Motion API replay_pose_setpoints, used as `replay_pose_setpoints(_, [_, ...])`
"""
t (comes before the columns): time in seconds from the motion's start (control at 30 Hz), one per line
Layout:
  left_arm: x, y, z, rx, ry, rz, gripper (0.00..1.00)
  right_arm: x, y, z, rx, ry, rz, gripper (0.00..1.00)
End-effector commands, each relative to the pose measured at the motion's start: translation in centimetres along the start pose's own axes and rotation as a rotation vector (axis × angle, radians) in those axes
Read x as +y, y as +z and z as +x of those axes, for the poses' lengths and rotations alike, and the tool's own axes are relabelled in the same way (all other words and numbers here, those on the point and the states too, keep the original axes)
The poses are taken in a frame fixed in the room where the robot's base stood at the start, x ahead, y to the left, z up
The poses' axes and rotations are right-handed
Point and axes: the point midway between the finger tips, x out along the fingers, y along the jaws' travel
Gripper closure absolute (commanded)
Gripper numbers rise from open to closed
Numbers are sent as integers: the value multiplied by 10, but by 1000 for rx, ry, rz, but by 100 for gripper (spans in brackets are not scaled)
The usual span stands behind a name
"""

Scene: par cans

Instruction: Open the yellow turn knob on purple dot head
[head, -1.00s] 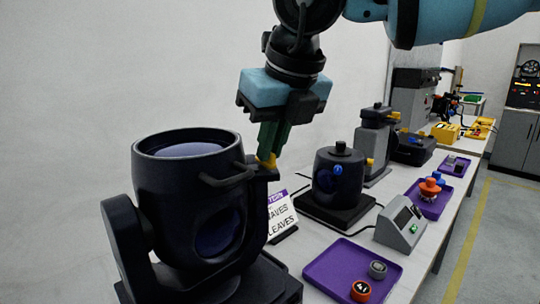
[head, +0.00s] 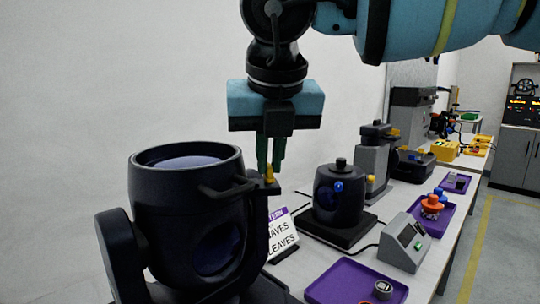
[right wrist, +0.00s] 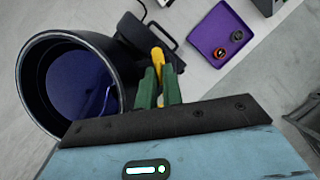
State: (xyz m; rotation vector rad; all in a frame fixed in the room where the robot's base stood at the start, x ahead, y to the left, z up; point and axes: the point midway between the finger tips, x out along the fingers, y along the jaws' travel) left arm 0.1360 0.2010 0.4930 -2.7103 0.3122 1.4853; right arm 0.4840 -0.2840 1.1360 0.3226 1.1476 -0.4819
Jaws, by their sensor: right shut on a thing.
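The large black moving-head lamp (head: 165,205) stands at the left front in the head view, with a dark blue lens on its top and one on its side. A yellow knob (head: 269,173) sits on a small bracket at the lamp's right side. My right gripper (head: 270,172) points down with its green fingers shut on the yellow knob. In the right wrist view the knob (right wrist: 157,57) shows between and beyond the green fingers, beside the lamp's open rim (right wrist: 30,85). No purple dot shows on the lamp. My left gripper is not in view.
A sign (head: 283,238) with a purple top stands just right of the lamp. A smaller black device (head: 338,200) with a blue knob, a grey console (head: 405,243) and purple trays (head: 335,283) line the bench. A wall lies behind.

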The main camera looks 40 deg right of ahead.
Motion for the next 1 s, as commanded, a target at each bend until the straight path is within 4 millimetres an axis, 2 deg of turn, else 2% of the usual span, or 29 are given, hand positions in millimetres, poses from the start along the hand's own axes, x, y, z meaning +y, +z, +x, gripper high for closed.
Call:
replay_pose_setpoints(0.23, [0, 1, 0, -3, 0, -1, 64, 0, 1, -1, -2, 1, 3, 100])
replay_pose_setpoints(0.27, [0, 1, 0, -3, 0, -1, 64, 0, 1, -1, -2, 1, 3, 89])
replay_pose_setpoints(0.4, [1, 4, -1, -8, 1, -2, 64, 0, 0, 0, -2, 0, 2, 71])
replay_pose_setpoints(0.77, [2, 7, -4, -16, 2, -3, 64, 0, 0, -4, -2, 1, 0, 70])
replay_pose_setpoints(1.0, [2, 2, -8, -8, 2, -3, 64, 0, 1, -39, -4, 2, 1, 70])
